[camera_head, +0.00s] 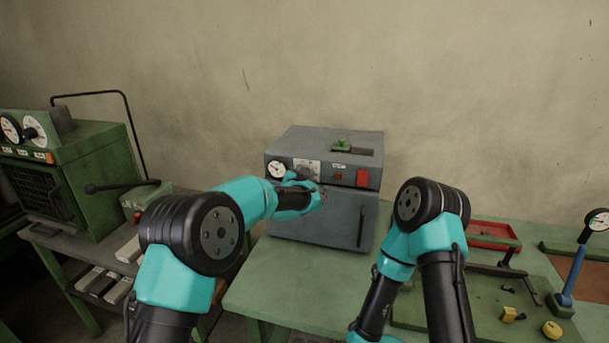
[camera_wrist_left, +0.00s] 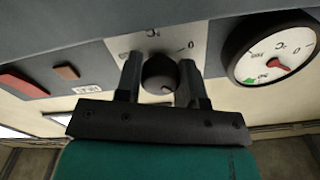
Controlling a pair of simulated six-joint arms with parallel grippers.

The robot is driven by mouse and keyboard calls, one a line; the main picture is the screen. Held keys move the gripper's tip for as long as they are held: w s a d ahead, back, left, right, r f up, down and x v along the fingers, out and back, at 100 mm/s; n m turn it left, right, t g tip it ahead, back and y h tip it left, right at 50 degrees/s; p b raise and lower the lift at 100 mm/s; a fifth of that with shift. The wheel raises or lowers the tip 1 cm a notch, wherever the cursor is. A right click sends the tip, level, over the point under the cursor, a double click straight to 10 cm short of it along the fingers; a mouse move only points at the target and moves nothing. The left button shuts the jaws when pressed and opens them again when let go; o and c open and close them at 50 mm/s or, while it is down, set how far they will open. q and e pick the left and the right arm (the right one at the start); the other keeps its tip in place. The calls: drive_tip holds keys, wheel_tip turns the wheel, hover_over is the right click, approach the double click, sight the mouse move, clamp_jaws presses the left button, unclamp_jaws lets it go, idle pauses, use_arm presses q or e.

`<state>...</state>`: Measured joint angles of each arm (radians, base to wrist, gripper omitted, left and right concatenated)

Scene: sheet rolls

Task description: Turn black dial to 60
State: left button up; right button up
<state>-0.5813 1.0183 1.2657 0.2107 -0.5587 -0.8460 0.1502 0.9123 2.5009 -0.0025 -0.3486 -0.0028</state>
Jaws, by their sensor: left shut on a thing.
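The black dial (camera_wrist_left: 158,74) is a round knob on a pale scale plate (camera_wrist_left: 125,45) on the front of the grey oven-like box (camera_head: 325,222). In the left wrist view the fingers of my left gripper (camera_wrist_left: 160,82) stand on either side of the dial and are shut on it. The pale plate also shows in the head view (camera_head: 308,166), but my left arm hides the dial there. Only part of the scale's markings shows, and I cannot read the setting. My right arm is folded at the right, with its gripper out of view.
A white round gauge (camera_wrist_left: 274,58) with a red needle sits beside the dial. A red switch (camera_head: 362,178) and a dark door handle (camera_head: 361,226) are on the box. A green machine (camera_head: 85,180) stands left; a red tray (camera_head: 490,233) lies right.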

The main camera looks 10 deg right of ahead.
use_arm(q)
drive_tip(key=m, duration=1.2)
drive_tip(key=shift+m, duration=0.3)
idle(0.3)
drive_tip(key=o, duration=0.9)
drive_tip(key=v, duration=1.7)
drive_tip(key=shift+s+a+f, duration=0.1)
drive_tip(key=shift+s+a, duration=0.05)
drive_tip(key=shift+s, duration=0.05)
